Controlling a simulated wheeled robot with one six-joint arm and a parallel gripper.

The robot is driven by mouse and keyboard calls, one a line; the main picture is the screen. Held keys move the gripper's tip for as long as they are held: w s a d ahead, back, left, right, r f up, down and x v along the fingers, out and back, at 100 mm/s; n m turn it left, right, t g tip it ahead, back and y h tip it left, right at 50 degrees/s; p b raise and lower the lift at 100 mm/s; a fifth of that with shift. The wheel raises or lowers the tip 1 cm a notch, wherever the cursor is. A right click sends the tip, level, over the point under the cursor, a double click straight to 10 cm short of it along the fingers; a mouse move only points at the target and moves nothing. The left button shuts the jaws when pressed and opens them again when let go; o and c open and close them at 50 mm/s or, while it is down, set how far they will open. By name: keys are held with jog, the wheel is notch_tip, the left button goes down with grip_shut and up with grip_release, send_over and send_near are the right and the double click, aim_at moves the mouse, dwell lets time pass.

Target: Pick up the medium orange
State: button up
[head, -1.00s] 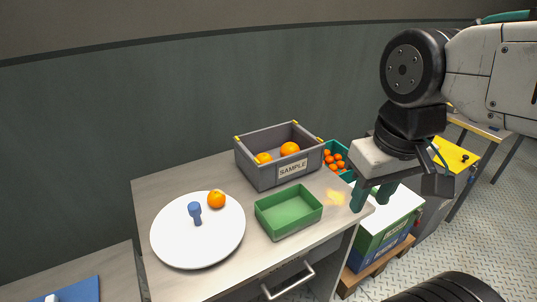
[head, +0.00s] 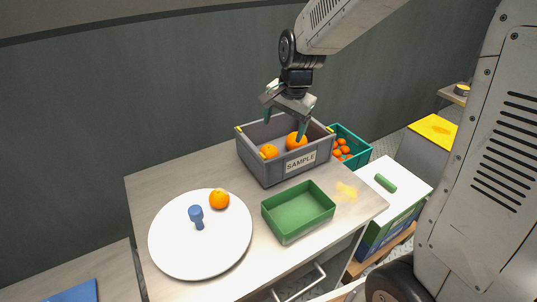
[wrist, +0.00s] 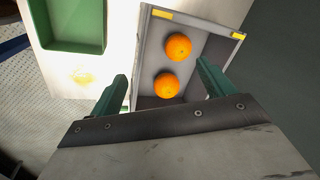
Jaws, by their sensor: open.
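Two oranges lie inside the grey SAMPLE crate (head: 268,172): a left orange (head: 269,152) and a right orange (head: 296,141). A third orange (head: 219,199) sits on the white round plate (head: 180,250). I cannot tell for sure by size which one is medium. My gripper (head: 284,125) is open and empty over the crate, pointing down. One finger overlaps the right orange in the head view; contact is not clear. In the wrist view the left orange (wrist: 178,47) lies farther up, and the right orange (wrist: 167,85) lies between the fingers' lines.
The crate's walls surround the two oranges. A green tray (head: 285,233) stands in front of the crate. A blue peg-like piece (head: 197,215) stands on the plate. A teal bin (head: 355,154) of small oranges is behind right. Bare tabletop (head: 160,184) shows at the left.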

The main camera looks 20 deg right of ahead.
aim_at(271, 148)
jog(key=w+f+m, duration=0.1)
jog(key=w+f, duration=0.2)
jog(key=w+f+m, duration=0.2)
jog(key=w+f, duration=0.1)
jog(key=f, duration=0.1)
jog(key=shift+w+a, duration=0.1)
jog(key=shift+a, duration=0.1)
jog(key=x, duration=0.8)
jog(key=shift+w+d+f, duration=0.15)
jog(key=shift+w, duration=0.05)
jog(key=c, duration=1.1)
